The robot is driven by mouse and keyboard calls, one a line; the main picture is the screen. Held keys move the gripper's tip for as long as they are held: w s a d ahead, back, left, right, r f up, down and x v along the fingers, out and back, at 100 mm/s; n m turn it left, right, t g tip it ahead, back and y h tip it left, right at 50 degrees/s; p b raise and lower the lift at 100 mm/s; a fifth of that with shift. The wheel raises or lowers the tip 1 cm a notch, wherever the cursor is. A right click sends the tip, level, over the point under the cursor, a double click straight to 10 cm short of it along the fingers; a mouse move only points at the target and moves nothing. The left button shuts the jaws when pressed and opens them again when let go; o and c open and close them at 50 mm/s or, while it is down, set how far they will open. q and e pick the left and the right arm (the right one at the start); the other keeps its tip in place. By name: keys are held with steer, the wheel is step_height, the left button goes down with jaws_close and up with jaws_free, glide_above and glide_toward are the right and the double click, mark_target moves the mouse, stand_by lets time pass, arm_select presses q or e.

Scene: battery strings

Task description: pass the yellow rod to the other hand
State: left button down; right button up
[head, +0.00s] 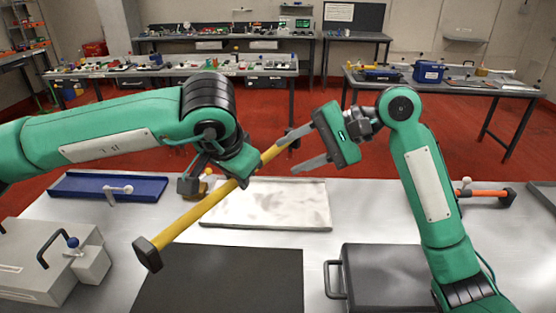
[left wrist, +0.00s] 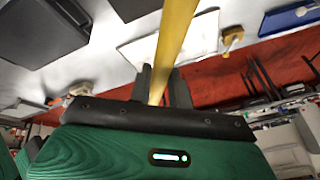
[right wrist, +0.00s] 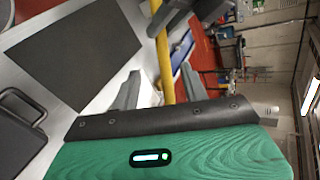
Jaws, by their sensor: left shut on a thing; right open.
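The yellow rod (head: 193,215) is held in the air at a slant over the table, with a black block on its lower left end. My left gripper (head: 236,178) is shut on the rod around its middle; the left wrist view shows the rod (left wrist: 174,40) between its fingers (left wrist: 160,88). The right wrist view shows the rod (right wrist: 164,65) extending between the open fingers (right wrist: 162,90); contact cannot be told.
Below are a white tray (head: 315,222), a dark mat (head: 220,285), a black case (head: 385,275), a blue tray (head: 75,188) and a grey box with a handle (head: 35,255). An orange-handled tool (head: 485,193) lies at the right. Benches stand behind.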

steer(key=s+d+f+m+t+y, duration=0.1)
steer(key=s+d+f+m+t, duration=0.2)
steer(key=d+f, duration=0.7)
arm_select(q)
steer(key=d+f+m+h, duration=0.1)
steer(key=d+f+m, duration=0.1)
steer(key=f, duration=0.4)
steer(key=d+f+m+g+h, duration=0.1)
steer(key=d+f+m, duration=0.2)
steer(key=f+m, duration=0.2)
steer(key=shift+d+f+h, duration=0.3)
steer(key=shift+f, duration=0.15)
arm_select(e)
steer(key=w+a+f, duration=0.1)
steer(key=a+f, duration=0.2)
steer(key=a, duration=0.2)
steer(key=w+a+f+m, duration=0.1)
steer(key=a+f, duration=0.2)
steer(key=a, duration=0.3)
steer(key=shift+w+a+f+g, duration=0.15)
steer(key=shift+w+a+g, duration=0.1)
steer(key=shift+g, duration=0.05)
jaws_close()
arm_select(q)
steer(key=c, duration=1.2)
jaws_free()
